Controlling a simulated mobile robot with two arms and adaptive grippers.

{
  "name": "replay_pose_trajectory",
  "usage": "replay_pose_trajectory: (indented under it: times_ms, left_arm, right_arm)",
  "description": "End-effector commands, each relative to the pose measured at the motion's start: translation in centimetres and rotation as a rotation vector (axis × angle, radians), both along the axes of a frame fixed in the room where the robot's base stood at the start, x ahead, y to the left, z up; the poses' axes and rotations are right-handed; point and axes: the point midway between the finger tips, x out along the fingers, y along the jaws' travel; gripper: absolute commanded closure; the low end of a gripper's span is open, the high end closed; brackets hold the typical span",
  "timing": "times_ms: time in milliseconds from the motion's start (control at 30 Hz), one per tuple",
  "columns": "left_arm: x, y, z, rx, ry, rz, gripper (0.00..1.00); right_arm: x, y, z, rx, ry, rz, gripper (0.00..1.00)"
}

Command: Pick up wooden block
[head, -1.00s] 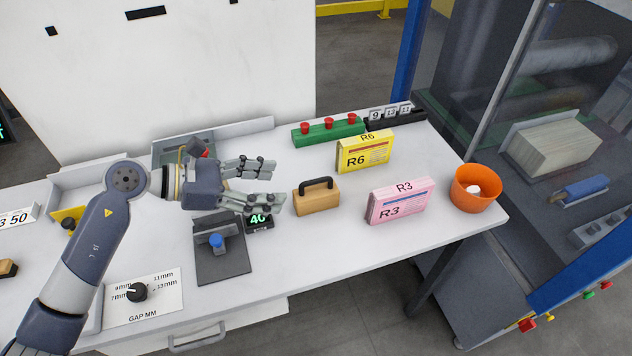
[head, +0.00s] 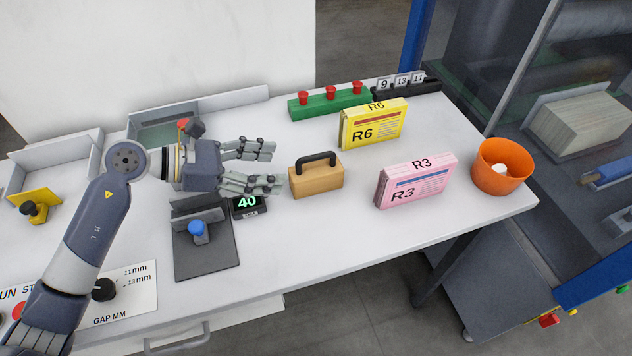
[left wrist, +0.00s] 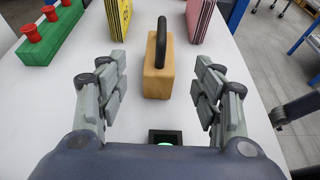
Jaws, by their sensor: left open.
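The wooden block (head: 316,180) stands on the white table and has a black arched handle on top. In the left wrist view the block (left wrist: 158,78) is straight ahead, beyond and between the spread fingers. My left gripper (head: 268,168) is open and empty, just left of the block in the head view, with its fingers pointing toward it. The left wrist view shows the fingers of the gripper (left wrist: 162,92) apart on either side, with a gap between them and the block. My right gripper is not in view.
A yellow R6 box (head: 372,126) and a pink R3 box (head: 415,185) stand right of the block. A green base with red knobs (head: 330,104) is behind. An orange bucket (head: 503,168) is at the table's right end. A small display (head: 248,205) sits below the gripper.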

Motion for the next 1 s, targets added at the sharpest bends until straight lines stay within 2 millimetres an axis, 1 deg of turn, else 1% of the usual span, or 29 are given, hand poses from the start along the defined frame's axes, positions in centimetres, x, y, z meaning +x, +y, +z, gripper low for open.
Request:
replay_pose_trajectory:
  times_ms: [33,233,333,567,733,833,1000]
  left_arm:
    - [0.1,-0.3,-0.4,-0.002,0.000,-0.001,0.39]
    - [0.9,-3.0,-1.3,-0.005,0.000,-0.003,0.39]
    - [1.3,-4.2,-1.9,-0.004,0.000,-0.001,0.39]
    - [1.8,-5.6,-2.5,-0.002,0.001,-0.001,0.39]
    - [2.5,-7.7,-3.2,-0.004,0.000,-0.001,0.39]
    - [2.9,-8.8,-3.8,-0.003,0.000,-0.001,0.39]
    - [3.1,-9.6,-4.2,-0.001,0.000,0.000,0.39]
  right_arm:
    - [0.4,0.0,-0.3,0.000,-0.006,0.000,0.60]
    - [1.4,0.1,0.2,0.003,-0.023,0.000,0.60]
    - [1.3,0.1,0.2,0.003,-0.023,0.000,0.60]
    - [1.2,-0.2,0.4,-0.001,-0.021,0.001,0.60]
    - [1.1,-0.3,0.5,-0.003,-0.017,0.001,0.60]
    - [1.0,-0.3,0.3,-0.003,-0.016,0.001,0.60]
    - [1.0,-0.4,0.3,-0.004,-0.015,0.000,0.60]
